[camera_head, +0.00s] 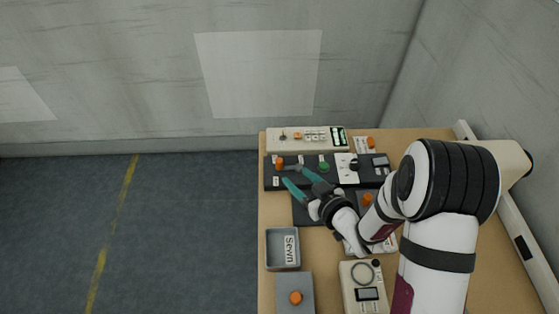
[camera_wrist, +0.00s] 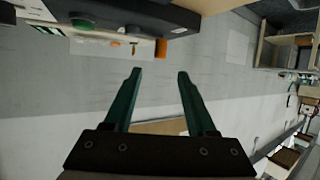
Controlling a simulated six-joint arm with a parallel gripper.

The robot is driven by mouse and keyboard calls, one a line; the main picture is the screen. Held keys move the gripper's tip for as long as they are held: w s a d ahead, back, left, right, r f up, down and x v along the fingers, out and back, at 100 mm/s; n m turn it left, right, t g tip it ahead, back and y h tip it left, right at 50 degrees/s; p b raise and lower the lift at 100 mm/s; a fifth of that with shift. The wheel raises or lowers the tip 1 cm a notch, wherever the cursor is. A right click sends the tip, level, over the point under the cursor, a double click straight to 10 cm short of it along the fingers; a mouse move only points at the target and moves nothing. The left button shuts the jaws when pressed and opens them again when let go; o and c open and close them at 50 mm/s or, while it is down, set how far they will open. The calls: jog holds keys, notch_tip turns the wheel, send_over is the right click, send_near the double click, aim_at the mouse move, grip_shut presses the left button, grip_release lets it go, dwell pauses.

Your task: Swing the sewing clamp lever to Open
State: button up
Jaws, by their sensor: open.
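My gripper (camera_head: 292,174) reaches left over the dark panel (camera_head: 337,183) on the bench in the head view, its two teal fingers spread apart. In the wrist view the gripper (camera_wrist: 160,72) is open with nothing between the fingers. An orange knob (camera_head: 279,162) stands at the left end of the dark panel, just beyond the fingertips. I cannot tell whether it belongs to the sewing clamp lever, and no Open mark is readable. A green button (camera_head: 323,166) sits farther right on the panel; a green button also shows at the upper left of the wrist view (camera_wrist: 83,24).
A cream panel (camera_head: 275,146) with small switches lies behind the dark one. A grey bin (camera_head: 268,262) with a label stands at the bench's left edge. In front are a grey box with an orange button (camera_head: 295,297) and a cream device (camera_head: 350,300). Bare bench (camera_head: 276,211) lies behind the bin.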

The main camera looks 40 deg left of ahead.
aim_at(281, 164)
jog(key=x, duration=1.1)
grip_shut()
